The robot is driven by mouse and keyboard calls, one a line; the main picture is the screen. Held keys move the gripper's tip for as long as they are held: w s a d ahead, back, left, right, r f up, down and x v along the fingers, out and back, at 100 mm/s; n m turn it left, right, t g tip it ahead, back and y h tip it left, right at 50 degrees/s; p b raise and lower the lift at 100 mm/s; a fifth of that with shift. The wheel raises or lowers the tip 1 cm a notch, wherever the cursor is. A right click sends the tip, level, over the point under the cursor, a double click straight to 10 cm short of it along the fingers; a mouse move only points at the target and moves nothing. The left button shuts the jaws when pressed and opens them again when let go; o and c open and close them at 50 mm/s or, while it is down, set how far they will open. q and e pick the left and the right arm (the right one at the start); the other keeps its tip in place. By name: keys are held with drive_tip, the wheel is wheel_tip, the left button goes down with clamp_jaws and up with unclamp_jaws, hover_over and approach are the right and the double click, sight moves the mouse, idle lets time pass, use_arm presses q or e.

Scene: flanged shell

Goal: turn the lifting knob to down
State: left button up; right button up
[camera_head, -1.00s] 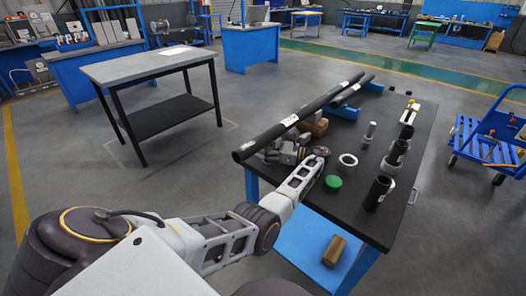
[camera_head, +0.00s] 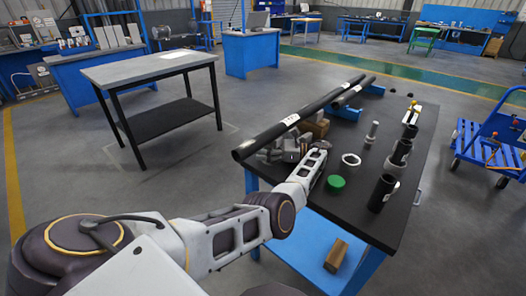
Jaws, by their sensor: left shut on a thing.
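My left gripper (camera_head: 306,141) is at the fixture's right side, at the end of my arm from the left. Its fingers are small and partly hidden by my wrist. It is shut on a small part at the fixture. The lifting knob cannot be made out apart from the fingers, and its turn position cannot be read. My right gripper is out of view.
A green cap (camera_head: 336,183) and a white ring (camera_head: 350,160) lie close to my left wrist. Black cylinders (camera_head: 381,192) stand along the table's right side. A blue cart (camera_head: 485,140) is on the right.

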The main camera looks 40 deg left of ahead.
use_arm(q)
drive_tip(key=shift+o, duration=0.2)
drive_tip(key=shift+d+f, duration=0.1)
drive_tip(key=shift+d, duration=0.1)
drive_tip(key=o, duration=0.7)
drive_tip(key=shift+o, duration=0.5)
drive_tip(key=shift+w+d, duration=0.1)
drive_tip(key=shift+w, duration=0.1)
drive_tip(key=shift+s+a, duration=0.1)
drive_tip(key=shift+a, duration=0.1)
